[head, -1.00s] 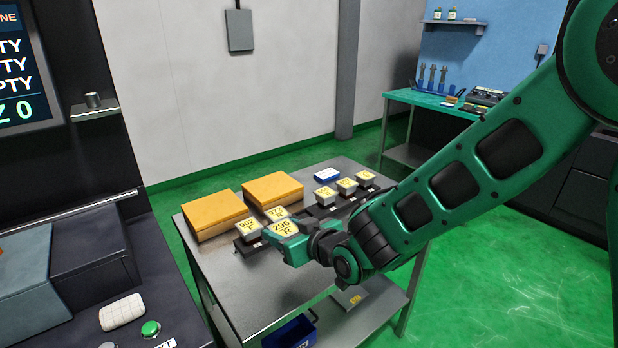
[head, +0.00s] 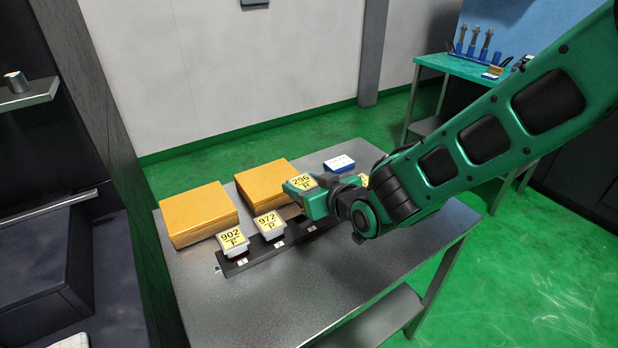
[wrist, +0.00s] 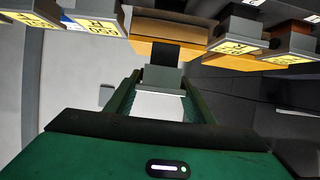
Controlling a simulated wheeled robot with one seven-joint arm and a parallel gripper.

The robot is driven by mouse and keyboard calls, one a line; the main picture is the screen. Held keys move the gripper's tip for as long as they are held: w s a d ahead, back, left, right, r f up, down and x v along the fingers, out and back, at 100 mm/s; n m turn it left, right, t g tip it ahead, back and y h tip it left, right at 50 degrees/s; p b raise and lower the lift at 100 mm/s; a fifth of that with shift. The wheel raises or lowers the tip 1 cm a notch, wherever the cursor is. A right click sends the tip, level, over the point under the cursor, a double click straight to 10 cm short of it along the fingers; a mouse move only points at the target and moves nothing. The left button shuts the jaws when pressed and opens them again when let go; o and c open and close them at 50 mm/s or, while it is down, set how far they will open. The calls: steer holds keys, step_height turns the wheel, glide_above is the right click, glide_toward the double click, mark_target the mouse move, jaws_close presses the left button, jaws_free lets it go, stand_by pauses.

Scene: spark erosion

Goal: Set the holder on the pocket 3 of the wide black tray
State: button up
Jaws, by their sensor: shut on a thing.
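My gripper (head: 316,200) is shut on a grey holder with a yellow 296 label (head: 300,182), above the right part of the wide black tray (head: 256,257). In the wrist view the held holder (wrist: 163,78) sits between the two fingers. Holder 902 (head: 232,243) stands at the tray's left end, and holder 972 (head: 269,225) stands to its right. The tray's right part, to the right of 972, is partly hidden by my gripper. I cannot tell how high above it the held holder is.
Two orange boxes (head: 198,210) (head: 268,178) stand behind the tray. A blue and white box (head: 339,163) lies at the back right, with another holder partly hidden behind my arm. The metal table (head: 290,295) is clear in front.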

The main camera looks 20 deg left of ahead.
steer(key=shift+f, duration=3.25)
steer(key=shift+f, duration=0.5)
steer(key=o, duration=1.5)
steer(key=shift+d, duration=0.1)
